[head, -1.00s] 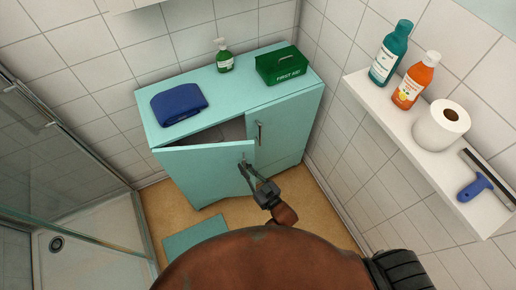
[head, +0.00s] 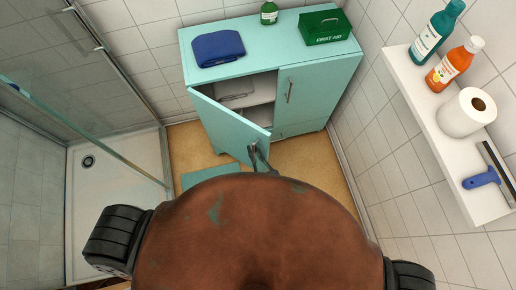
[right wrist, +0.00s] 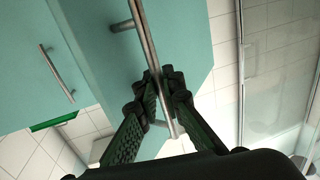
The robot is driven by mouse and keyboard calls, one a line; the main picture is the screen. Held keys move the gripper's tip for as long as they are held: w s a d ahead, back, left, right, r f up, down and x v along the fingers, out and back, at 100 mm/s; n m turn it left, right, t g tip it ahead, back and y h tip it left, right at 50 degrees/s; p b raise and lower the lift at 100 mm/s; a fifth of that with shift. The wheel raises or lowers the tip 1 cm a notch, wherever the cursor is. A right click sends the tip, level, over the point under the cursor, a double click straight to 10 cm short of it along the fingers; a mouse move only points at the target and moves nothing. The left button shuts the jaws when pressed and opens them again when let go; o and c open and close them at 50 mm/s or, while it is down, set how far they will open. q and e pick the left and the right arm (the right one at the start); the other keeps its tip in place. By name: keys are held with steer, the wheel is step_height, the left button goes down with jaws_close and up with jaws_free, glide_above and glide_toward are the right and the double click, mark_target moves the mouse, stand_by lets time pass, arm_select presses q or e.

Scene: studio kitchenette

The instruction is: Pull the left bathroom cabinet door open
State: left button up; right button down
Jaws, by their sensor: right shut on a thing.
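The turquoise bathroom cabinet (head: 267,60) stands against the back wall. Its left door (head: 228,120) is swung well out, hinged on the left, and a pale shelf and inside space show behind it. My right gripper (head: 254,153) is at the door's free edge, partly hidden behind my own body. In the right wrist view my right gripper (right wrist: 160,88) is shut on the left door's metal bar handle (right wrist: 145,40), with the fingers on both sides of the bar. The right door (head: 305,95) is closed. My left gripper is not in view.
A folded blue towel (head: 218,48), a green soap bottle (head: 269,13) and a first aid box (head: 325,28) sit on the cabinet. A wall shelf (head: 415,95) with bottles and a toilet roll is at right. A glass shower (head: 115,175) is at left. A mat (head: 207,175) lies on the floor.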

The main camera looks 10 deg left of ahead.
steer(key=shift+f, duration=0.1)
steer(key=c, duration=2.1)
jaws_free()
